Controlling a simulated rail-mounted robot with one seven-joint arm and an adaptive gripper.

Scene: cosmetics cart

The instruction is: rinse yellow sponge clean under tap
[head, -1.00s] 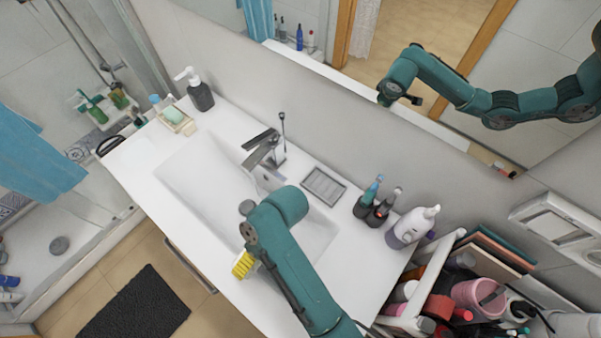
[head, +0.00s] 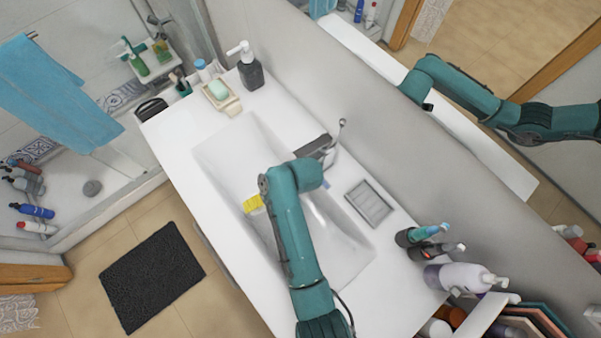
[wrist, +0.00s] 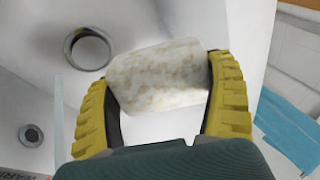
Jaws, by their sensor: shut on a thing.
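In the wrist view, my gripper (wrist: 163,68) is shut on the sponge (wrist: 158,84), a pale block with tan blotches, held between the yellow fingers. The sponge looks whitish rather than yellow, and is over the white basin near the drain (wrist: 88,48). In the head view, a yellow part of my gripper (head: 253,203) shows over the left part of the sink (head: 345,270). The sponge is hidden there. The grey tap (head: 313,147) stands at the back edge, right of my gripper and partly behind my arm. I cannot tell whether water is running.
A soap dish (head: 220,95) and a dark pump bottle (head: 250,72) stand at the counter's far left end. A grey ribbed tray (head: 369,204), toothbrush holders (head: 425,240) and a white pump bottle (head: 462,278) are at the right. The mirror wall (head: 400,120) bounds the back.

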